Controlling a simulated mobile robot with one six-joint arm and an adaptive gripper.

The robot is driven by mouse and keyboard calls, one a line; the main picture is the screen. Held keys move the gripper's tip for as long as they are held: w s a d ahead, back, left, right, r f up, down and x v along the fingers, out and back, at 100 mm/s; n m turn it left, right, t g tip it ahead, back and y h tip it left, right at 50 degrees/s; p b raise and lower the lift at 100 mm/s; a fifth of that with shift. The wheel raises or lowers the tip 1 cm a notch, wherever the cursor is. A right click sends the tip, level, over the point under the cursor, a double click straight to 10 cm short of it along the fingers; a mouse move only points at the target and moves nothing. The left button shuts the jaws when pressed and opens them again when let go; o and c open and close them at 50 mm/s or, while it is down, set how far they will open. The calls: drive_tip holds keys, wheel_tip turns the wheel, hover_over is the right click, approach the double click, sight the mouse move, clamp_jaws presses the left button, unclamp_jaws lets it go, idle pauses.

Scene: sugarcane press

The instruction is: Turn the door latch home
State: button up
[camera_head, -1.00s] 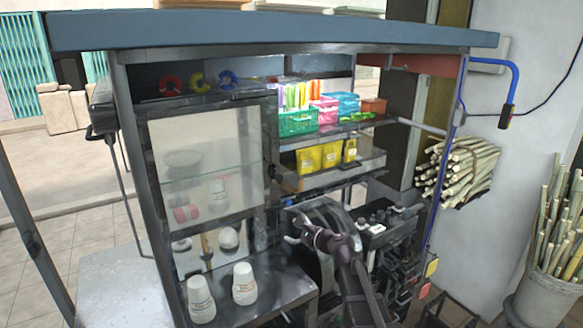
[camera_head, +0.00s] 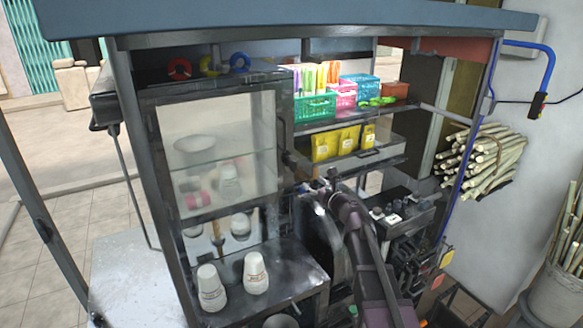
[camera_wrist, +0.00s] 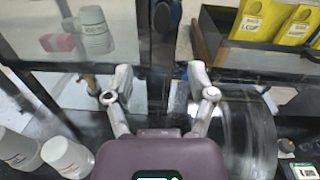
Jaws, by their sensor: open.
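The glass cabinet door (camera_head: 222,125) has a dark frame and looks closed. A dark latch (camera_head: 290,160) appears to sit at the frame's right edge; its exact turn is too small to tell. In the wrist view a dark rounded piece (camera_wrist: 163,18), probably the latch or handle, shows at the top centre on the dark upright. My gripper (camera_head: 318,190) is just right of and below the door's latch side. In the wrist view my gripper (camera_wrist: 160,76) has its two pale fingers spread apart, with nothing between them, below the dark piece. I see no contact.
White cup stacks (camera_head: 255,273) stand on the counter to the left. A large dark wheel (camera_head: 325,245) is below my gripper. Yellow packets (camera_head: 335,142) sit on a shelf to the right, under coloured baskets (camera_head: 315,106). A sugarcane bundle (camera_head: 480,162) is at the right wall.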

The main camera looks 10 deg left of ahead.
sight(294, 168)
drive_tip(key=x, duration=1.3)
drive_tip(key=shift+w+a, duration=0.1)
drive_tip(key=shift+w, duration=0.1)
